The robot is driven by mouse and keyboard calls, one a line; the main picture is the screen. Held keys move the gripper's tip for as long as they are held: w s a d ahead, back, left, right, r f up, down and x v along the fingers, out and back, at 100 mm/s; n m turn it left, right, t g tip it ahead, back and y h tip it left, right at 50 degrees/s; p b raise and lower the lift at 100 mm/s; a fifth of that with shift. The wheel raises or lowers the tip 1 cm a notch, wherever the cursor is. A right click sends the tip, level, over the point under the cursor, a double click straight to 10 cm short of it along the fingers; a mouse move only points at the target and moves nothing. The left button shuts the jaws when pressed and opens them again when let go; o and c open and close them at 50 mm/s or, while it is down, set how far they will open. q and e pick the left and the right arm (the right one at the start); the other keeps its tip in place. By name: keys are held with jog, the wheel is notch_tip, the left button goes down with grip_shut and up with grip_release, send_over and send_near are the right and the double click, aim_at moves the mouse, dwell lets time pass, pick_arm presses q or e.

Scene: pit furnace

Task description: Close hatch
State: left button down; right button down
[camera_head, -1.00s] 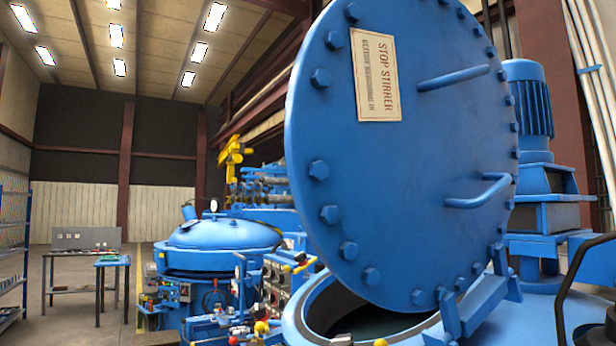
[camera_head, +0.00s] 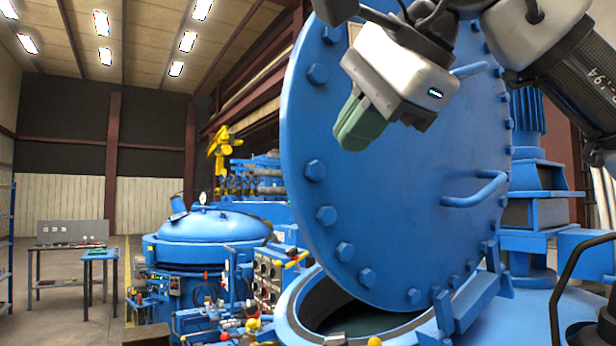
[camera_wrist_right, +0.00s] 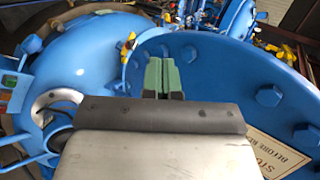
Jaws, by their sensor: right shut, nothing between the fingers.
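The hatch is a large round blue lid (camera_head: 400,220) with bolts around its rim and two bar handles. It stands raised and tilted on its hinge, above the round opening (camera_head: 345,306) of the blue vessel. My right gripper (camera_head: 352,132) is in front of the hatch's upper left face, with its green fingers shut and empty. The right wrist view shows the same fingers (camera_wrist_right: 162,76) over the hatch's bolted edge (camera_wrist_right: 230,75). I cannot tell whether they touch it. The gripper hides most of the hatch's sign. My left gripper is not in view.
Another blue domed vessel (camera_head: 212,228) stands to the left, with a control panel (camera_head: 268,283) and levers between it and the hatch. A blue motor (camera_head: 528,115) stands behind the hatch at right. Tables (camera_head: 100,258) stand at far left; the floor near them is open.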

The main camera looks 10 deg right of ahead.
jog(key=s+d+r+h, duration=0.1)
jog(key=d, duration=0.1)
jog(key=p, duration=0.4)
send_near(301, 198)
jog(key=x, duration=0.5)
jog(key=shift+w+f, duration=0.1)
jog(key=shift+f, duration=0.35)
jog(key=shift+w+a+f, duration=0.1)
jog(key=shift+w+a, duration=0.1)
jog(key=shift+w, duration=0.2)
